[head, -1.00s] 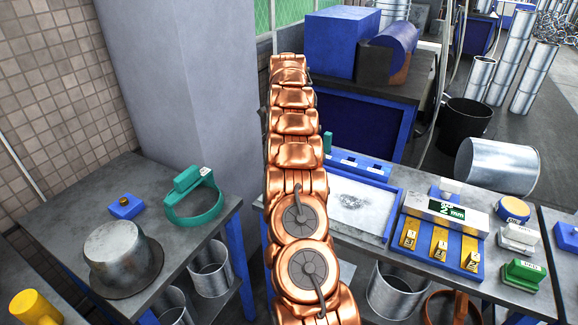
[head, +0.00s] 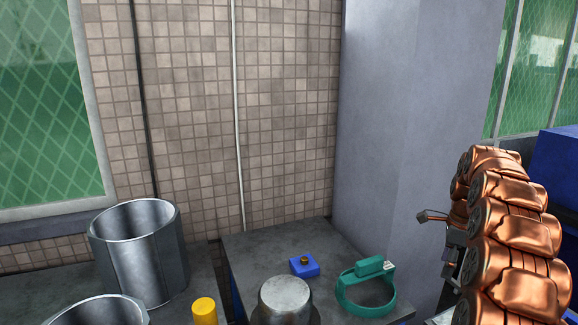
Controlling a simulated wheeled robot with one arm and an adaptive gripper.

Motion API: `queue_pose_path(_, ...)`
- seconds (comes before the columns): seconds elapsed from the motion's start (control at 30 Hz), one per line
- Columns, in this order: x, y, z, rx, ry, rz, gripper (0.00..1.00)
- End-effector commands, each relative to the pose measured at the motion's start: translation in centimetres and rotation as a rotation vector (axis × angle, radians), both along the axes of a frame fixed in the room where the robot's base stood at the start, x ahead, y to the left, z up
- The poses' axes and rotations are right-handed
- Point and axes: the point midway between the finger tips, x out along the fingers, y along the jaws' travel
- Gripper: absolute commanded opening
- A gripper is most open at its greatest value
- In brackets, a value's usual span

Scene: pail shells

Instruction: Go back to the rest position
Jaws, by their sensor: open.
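My copper-coloured arm stands at the right of the head view. My gripper (head: 440,243) shows at its left side, partly hidden by the arm links. It is open, with nothing visible in it. It is in front of the grey pillar, to the right of the teal ring-shaped tool (head: 343,294) and apart from it.
A grey table (head: 262,246) bears the teal tool, an upturned metal pail shell (head: 284,292) and a blue block (head: 304,266). A yellow cylinder (head: 205,311) and a large open metal shell (head: 153,262) stand left. A grey pillar (head: 405,130) rises behind.

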Motion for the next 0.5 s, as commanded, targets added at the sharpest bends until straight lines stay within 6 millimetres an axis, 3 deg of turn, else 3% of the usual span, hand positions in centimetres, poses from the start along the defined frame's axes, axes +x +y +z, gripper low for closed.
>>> queue_pose_path(0.1,-1.2,3.7,1.4,0.01,-0.003,0.164,0.69)
queue_pose_path(0.5,-7.3,14.4,4.2,0.034,-0.008,0.707,0.69)
